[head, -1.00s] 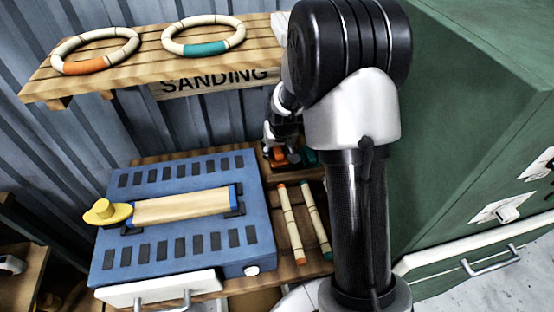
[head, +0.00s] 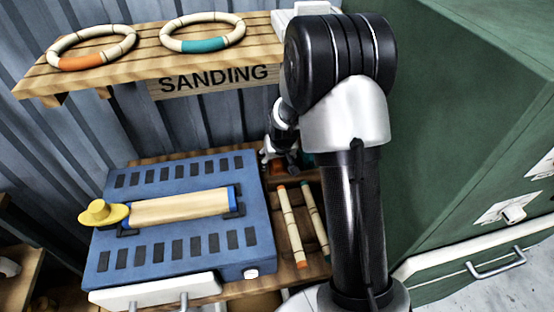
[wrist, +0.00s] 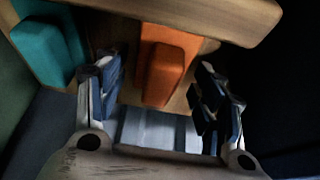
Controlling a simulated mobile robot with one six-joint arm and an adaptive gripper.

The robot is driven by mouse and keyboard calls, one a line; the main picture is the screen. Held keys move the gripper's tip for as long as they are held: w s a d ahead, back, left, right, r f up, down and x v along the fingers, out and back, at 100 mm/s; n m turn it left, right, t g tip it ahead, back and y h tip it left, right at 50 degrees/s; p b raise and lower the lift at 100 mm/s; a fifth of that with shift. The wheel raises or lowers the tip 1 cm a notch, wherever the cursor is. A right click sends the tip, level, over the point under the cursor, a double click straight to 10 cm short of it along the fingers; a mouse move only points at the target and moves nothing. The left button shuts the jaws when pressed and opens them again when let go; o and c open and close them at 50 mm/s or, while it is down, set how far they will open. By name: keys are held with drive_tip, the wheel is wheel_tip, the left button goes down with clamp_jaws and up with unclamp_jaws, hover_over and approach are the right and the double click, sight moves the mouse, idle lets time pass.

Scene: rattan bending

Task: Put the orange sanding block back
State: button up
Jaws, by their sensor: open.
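The orange sanding block (wrist: 166,72) shows in the wrist view against a wooden surface. It lies between the two spread fingers of my gripper (wrist: 160,105), with a visible gap on each side. My gripper is open. A teal block (wrist: 48,52) is left of it in the wrist view, outside the fingers.
A blue sander (head: 180,215) with a yellow knob (head: 104,212) fills the bench's left. Two rattan sticks (head: 291,225) lie right of it. Above is a slatted shelf (head: 150,55) with two rattan rings and a SANDING sign (head: 213,78). A green cabinet (head: 450,120) stands right.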

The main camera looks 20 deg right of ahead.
drive_tip(key=shift+r, duration=0.1)
drive_tip(key=shift+r, duration=0.3)
drive_tip(key=s+a+f+p+v, duration=0.1)
drive_tip(key=s+a+p+v, duration=0.1)
drive_tip(key=v, duration=1.1)
drive_tip(key=s+a+f+p+v, duration=0.1)
drive_tip(key=s+a+p+v, duration=0.1)
drive_tip(key=v, duration=1.1)
drive_tip(key=s+a+r+n, duration=0.1)
drive_tip(key=s+a+r, duration=0.1)
drive_tip(key=s, duration=0.7)
drive_tip(key=s+a+r+n+y, duration=0.1)
drive_tip(key=s+a+r, duration=0.2)
drive_tip(key=s, duration=0.6)
